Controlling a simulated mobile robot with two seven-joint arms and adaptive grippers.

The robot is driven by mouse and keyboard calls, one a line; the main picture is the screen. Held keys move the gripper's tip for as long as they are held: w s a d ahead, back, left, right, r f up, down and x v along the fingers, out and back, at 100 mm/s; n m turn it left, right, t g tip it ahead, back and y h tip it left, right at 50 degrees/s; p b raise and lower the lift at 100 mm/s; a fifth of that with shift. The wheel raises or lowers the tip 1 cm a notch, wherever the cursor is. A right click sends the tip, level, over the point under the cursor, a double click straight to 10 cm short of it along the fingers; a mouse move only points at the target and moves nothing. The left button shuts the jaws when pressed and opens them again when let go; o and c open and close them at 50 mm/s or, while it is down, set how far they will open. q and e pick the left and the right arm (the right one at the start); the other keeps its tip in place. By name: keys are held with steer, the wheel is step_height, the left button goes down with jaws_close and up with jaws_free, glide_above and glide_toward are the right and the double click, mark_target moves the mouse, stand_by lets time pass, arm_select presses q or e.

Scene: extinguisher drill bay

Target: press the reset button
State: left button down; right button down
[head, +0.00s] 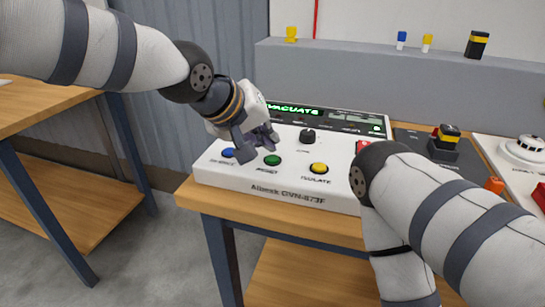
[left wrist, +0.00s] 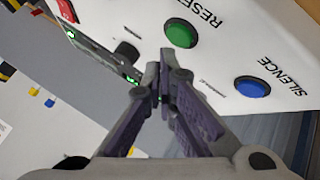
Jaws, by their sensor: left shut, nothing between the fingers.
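The green reset button (head: 272,160) sits on the sloping front of a white control panel (head: 215,172), between a blue button and a yellow one. In the left wrist view the green button (left wrist: 180,33) has RESET printed beside it. My left gripper (head: 257,147) is over the panel, just behind and left of the green button in the head view. Its fingers are shut with nothing between them. In the left wrist view the fingertips (left wrist: 165,68) appear beside the green button, not over it; I cannot tell their height. My right gripper is out of view.
The blue silence button (head: 228,153) is left of the green one, the yellow isolate button (head: 319,168) right. A black knob (head: 307,136) and a lit EVACUATE display (head: 295,109) are behind. My right arm covers the panel's right end. A black-and-yellow device (head: 446,142) stands further right.

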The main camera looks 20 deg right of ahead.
arm_select(q)
steer(key=shift+f, duration=0.15)
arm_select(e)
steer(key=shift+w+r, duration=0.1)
arm_select(q)
steer(key=shift+f, duration=0.25)
steer(key=shift+f, duration=0.55)
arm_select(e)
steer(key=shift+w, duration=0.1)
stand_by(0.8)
arm_select(q)
steer(key=shift+r, duration=0.1)
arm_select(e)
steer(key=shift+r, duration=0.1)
arm_select(q)
steer(key=shift+r+p, duration=0.35)
steer(key=shift+r, duration=0.5)
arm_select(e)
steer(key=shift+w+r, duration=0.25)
